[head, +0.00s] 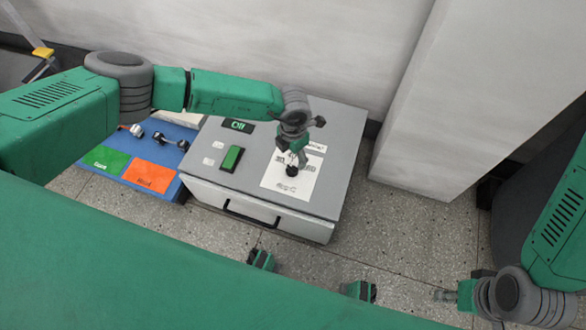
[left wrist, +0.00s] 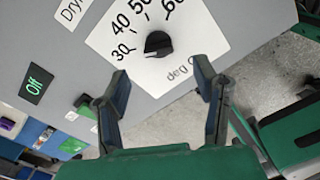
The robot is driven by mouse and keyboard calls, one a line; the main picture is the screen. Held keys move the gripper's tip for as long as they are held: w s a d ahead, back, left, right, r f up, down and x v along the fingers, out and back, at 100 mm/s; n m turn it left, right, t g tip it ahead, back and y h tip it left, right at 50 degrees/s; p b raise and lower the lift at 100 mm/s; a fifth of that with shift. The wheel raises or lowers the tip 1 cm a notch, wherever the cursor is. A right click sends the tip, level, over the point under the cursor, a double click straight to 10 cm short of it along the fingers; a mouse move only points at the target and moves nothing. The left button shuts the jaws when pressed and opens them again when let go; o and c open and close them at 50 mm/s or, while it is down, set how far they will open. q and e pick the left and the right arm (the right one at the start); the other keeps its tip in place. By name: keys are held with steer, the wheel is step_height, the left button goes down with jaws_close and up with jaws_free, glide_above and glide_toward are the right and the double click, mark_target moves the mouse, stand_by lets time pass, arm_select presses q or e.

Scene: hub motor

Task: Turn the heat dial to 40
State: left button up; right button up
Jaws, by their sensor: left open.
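The heat dial is a round black knob (left wrist: 157,44) on a white label (left wrist: 105,38) marked 30, 40, 50 and 60, with "deg C" beside it. A light mark shows on the knob's lower left side, but its exact setting is too small to read. In the head view the dial (head: 292,170) sits on the grey cabinet top (head: 225,170). My left gripper (head: 292,158) is above the dial, pointing down. In the left wrist view the left gripper (left wrist: 162,74) is open and empty, with the dial beyond its fingertips. My right gripper (head: 445,296) is low at the right, its fingers unclear.
A green switch (head: 231,158) and an "Off" display (head: 238,126) are left of the dial. A blue mat (head: 150,145) with green and orange patches and small parts lies left of the cabinet. A pale wall block (head: 455,110) stands right.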

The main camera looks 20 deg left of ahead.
mark_target(292, 167)
arm_select(q)
steer(key=f+b, duration=0.2)
steer(key=f, duration=0.4)
steer(key=shift+a+f, duration=0.1)
steer(key=shift+a, duration=0.1)
steer(key=shift+f, duration=0.4)
steer(key=shift+d, duration=0.1)
steer(key=c, duration=1.1)
